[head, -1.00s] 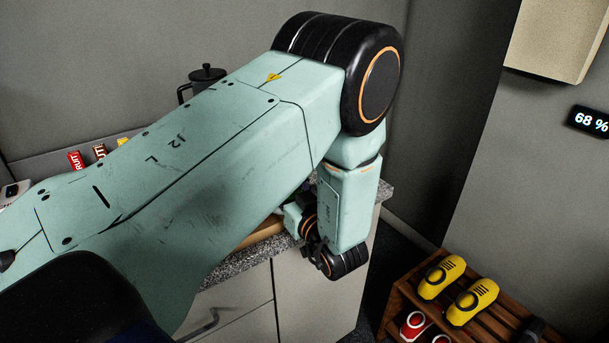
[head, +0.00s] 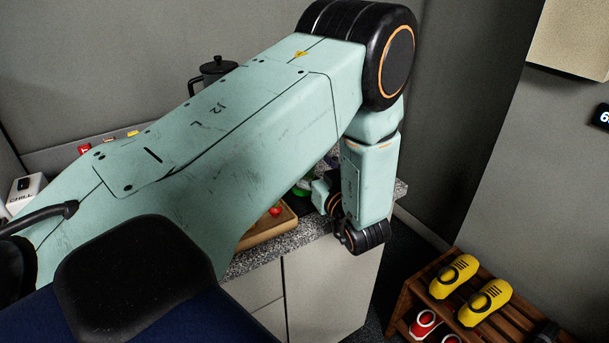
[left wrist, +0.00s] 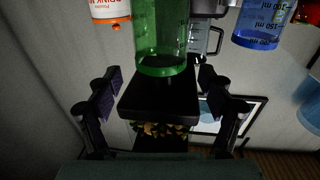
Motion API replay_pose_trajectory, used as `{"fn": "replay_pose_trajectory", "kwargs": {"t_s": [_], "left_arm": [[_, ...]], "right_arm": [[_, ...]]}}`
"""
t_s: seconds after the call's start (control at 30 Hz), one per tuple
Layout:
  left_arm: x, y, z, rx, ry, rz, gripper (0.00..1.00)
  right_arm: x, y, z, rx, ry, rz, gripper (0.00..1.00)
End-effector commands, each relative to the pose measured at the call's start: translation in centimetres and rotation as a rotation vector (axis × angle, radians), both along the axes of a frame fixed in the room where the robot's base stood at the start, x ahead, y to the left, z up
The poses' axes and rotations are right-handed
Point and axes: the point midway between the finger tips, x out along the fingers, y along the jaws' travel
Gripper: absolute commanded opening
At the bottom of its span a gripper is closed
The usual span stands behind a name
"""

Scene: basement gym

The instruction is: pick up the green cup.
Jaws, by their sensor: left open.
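My left gripper (left wrist: 158,84) is open, with one dark finger on each side of the picture. The cup lies in line with the gap between the fingers, and I see no finger touching it. In the head view only a small green patch (head: 302,190) shows beside my wrist, perhaps the cup. My arm hides most of the counter there. My right gripper is not in view.
A blue measuring cup (left wrist: 262,22) and a white-and-orange container (left wrist: 110,10) flank the green cup. A dark block (left wrist: 158,100) lies between the fingers in the picture. A dark pot (head: 217,68) stands behind my arm.

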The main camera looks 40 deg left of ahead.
Motion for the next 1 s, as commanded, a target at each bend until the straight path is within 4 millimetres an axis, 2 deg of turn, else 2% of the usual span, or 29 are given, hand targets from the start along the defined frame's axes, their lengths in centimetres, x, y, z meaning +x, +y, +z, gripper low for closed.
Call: {"fn": "replay_pose_trajectory", "kwargs": {"t_s": [0.1,0.27,0.57,1.0], "left_arm": [[0.6,1.8,-0.3,-0.002,0.000,0.005,0.80],[1.5,3.4,-0.3,0.000,-0.001,0.001,0.80],[1.8,3.7,-0.2,0.001,0.000,-0.004,0.80],[1.8,3.7,-0.2,0.001,0.000,-0.003,0.42]], "right_arm": [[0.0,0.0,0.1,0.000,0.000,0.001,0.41],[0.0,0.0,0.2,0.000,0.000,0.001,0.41],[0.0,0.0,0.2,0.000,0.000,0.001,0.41],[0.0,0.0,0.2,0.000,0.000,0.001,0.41]]}}
